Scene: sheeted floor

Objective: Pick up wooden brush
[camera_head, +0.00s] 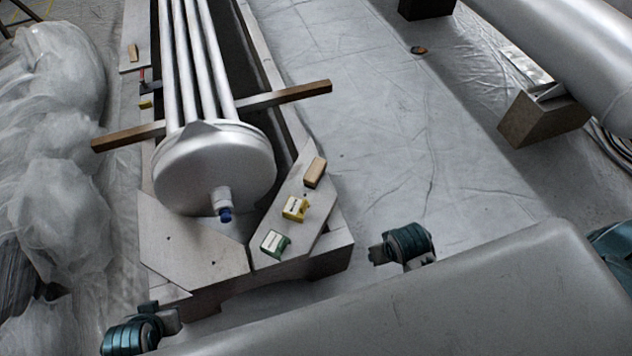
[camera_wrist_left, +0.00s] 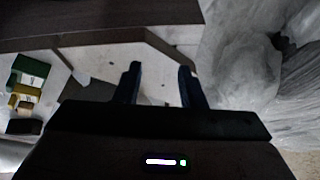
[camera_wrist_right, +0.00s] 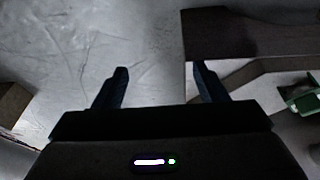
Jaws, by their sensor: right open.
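A small tan wooden block (camera_head: 315,172), which looks like the wooden brush, lies on the right arm of the pale wooden frame (camera_head: 205,250); its bristles cannot be made out. A yellow box (camera_head: 294,208) and a green box (camera_head: 274,243) lie in a row below it. In the left wrist view a dark block (camera_wrist_left: 25,126) beside the yellow box may be the same brush. My left gripper (camera_head: 168,318) is open and empty, low at the left. My right gripper (camera_head: 378,254) is open and empty, right of the frame and apart from the brush.
A silver capped cylinder with pipes (camera_head: 215,165) rests on the frame, with a wooden crossbar (camera_head: 290,94) sticking out. Plastic sheeting (camera_head: 70,150) is heaped at left. Sheeted floor (camera_head: 420,140) right of the frame is mostly clear.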

